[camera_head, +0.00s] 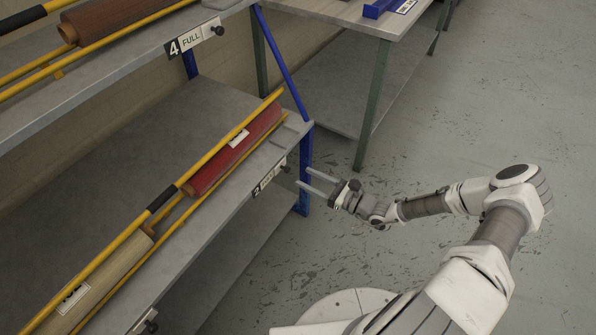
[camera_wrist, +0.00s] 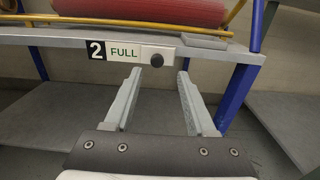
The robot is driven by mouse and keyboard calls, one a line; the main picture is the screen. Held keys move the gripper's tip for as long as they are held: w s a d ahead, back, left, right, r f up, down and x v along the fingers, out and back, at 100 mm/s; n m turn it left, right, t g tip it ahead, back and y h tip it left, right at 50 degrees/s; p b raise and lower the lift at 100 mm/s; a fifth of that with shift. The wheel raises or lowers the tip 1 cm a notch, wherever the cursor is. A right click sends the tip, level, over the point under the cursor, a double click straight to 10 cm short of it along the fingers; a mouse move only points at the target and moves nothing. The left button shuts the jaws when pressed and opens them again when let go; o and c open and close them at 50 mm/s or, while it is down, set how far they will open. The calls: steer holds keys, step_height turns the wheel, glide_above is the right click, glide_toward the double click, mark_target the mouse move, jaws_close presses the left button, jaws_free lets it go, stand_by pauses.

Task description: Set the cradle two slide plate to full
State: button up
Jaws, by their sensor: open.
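The cradle two label (camera_wrist: 96,50) is a black square with a white 2 on the shelf's front edge. Beside it, the word FULL (camera_wrist: 124,53) shows in green on white. The slide plate (camera_wrist: 147,51) is at the right of the word and carries a round black knob (camera_wrist: 156,64). In the head view the slide plate (camera_head: 268,178) is small and partly dark. My gripper (camera_head: 304,177) is open and empty, its fingers pointing at the shelf edge. In the wrist view my gripper (camera_wrist: 159,73) has one finger on each side below the knob, with no clear contact.
A red roll (camera_head: 235,150) lies in yellow rails above the label. The upper shelf carries a 4 FULL sign (camera_head: 190,40). A blue post (camera_head: 305,160) stands close right of the slide plate. A table (camera_head: 375,22) stands behind. The floor at right is free.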

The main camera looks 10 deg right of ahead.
steer(key=p+v, duration=0.1)
steer(key=v, duration=1.1)
steer(key=shift+s+d+p, duration=0.2)
steer(key=shift+p, duration=0.2)
steer(key=s+a+r+n+g+h, duration=0.4)
steer(key=r+n, duration=0.4)
steer(key=r, duration=0.5)
steer(key=s+a+r+n+g+h, duration=0.1)
steer(key=s+a+r+n+h, duration=0.1)
steer(key=s+r+n+h, duration=0.75)
steer(key=s+a+r+n+g+y, duration=0.1)
steer(key=s+a+r+n+g, duration=0.2)
steer(key=r+n, duration=0.85)
steer(key=s+d+r+m+t+h+p, duration=0.1)
steer(key=d+r+m+t+p, duration=0.1)
steer(key=r+p, duration=1.6)
step_height(320, 180, up, 7)
steer(key=shift+s+d+f+m+t+h, duration=0.15)
steer(key=shift+s+d+m+t+h, duration=0.15)
steer(key=shift+d+m, duration=0.55)
